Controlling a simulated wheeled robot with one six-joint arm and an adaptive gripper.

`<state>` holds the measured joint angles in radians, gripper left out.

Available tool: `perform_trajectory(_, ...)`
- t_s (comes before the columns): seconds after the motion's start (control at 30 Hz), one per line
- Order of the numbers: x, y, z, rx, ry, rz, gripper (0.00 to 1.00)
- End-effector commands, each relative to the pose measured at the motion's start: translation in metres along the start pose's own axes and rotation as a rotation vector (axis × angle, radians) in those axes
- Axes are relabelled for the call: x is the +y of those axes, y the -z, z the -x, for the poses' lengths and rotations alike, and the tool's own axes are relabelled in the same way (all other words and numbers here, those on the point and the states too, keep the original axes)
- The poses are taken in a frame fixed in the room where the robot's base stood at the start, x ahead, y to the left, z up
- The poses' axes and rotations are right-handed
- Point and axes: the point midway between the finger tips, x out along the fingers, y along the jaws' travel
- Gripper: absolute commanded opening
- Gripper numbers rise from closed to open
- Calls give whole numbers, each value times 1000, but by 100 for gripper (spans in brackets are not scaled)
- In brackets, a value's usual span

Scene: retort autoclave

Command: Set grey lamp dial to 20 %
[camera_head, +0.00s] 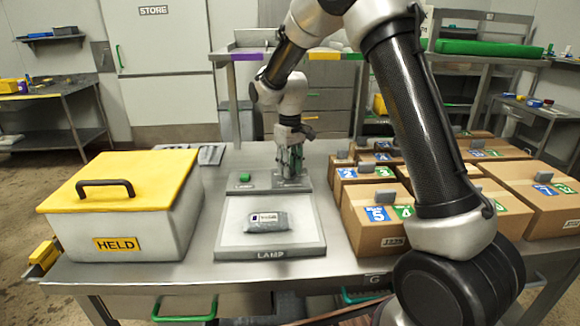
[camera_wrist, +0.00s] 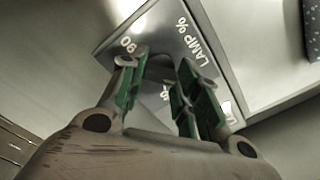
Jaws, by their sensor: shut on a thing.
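The lamp unit (camera_head: 314,236) lies flat on the steel table, with LAMP on its front edge. My gripper (camera_head: 290,165) points down at the right end of the raised panel behind its plate. In the wrist view my gripper (camera_wrist: 160,66) is shut on the grey lamp dial (camera_wrist: 157,74), a finger on either side. The fingers hide most of the dial, and its pointer cannot be read. The panel (camera_wrist: 215,70) shows "LAMP %" and "90"; another mark between the fingers is partly hidden.
A grey pouch (camera_head: 266,222) lies on the lamp plate. A green button (camera_head: 245,177) is left of my gripper. A yellow-lidded box marked HELD (camera_head: 150,240) stands left; several cardboard boxes (camera_head: 365,235) stand right.

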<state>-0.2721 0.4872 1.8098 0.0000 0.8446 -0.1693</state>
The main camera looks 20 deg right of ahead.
Motion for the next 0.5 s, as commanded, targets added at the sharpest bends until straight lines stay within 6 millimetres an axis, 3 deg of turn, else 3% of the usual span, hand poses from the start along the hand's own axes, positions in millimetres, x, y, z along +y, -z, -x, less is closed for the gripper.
perform_trajectory(0.2, 0, 0, 0, 0, 0, 157, 8)
perform_trajectory(0.47, 0, 0, 0, 0, 0, 165, 8)
perform_trajectory(0.5, 0, 0, 0, 0, 0, 165, 37)
